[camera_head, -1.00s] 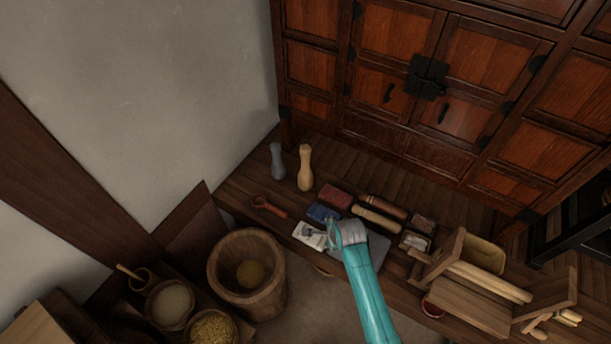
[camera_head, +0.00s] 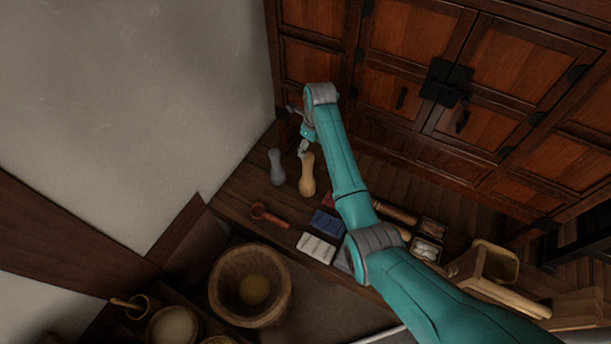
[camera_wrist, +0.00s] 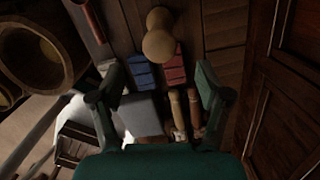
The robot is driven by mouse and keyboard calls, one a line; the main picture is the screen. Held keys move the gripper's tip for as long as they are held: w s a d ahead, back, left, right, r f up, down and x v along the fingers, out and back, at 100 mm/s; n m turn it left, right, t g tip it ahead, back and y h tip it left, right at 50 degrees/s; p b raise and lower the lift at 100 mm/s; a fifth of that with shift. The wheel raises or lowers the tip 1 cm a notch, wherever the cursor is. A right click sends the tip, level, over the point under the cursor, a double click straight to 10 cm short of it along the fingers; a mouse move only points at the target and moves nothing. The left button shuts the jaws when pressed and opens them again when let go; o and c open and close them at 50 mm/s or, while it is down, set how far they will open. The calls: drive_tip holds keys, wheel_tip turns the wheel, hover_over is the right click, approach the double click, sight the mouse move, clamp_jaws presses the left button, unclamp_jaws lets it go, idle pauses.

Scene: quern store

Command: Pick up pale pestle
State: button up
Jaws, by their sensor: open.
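The pale pestle (camera_head: 307,175) is tan and waisted and stands upright on the wooden bench. In the wrist view the pestle (camera_wrist: 159,42) is seen from above, with its rounded top, just beyond the gap between the fingers. My gripper (camera_head: 303,148) is by the pestle's top in the head view, partly hidden by my arm. In the wrist view my gripper (camera_wrist: 160,78) is open, its two green fingers wide apart with nothing between them. I cannot tell how far it is above the pestle.
A grey pestle (camera_head: 276,166) stands close left of the pale one. A red scoop (camera_head: 268,215), blue blocks (camera_head: 327,222) and white blocks (camera_head: 316,247) lie nearer. A large wooden mortar (camera_head: 249,289) stands below left. A wooden cabinet (camera_head: 410,70) rises behind, and a plaster wall (camera_head: 120,90) at left.

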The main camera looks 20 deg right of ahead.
sight(308, 160)
drive_tip(key=f, duration=0.9)
drive_tip(key=shift+w+a+f, duration=0.1)
drive_tip(key=shift+w+a, duration=0.2)
drive_tip(key=shift+w, duration=0.1)
clamp_jaws()
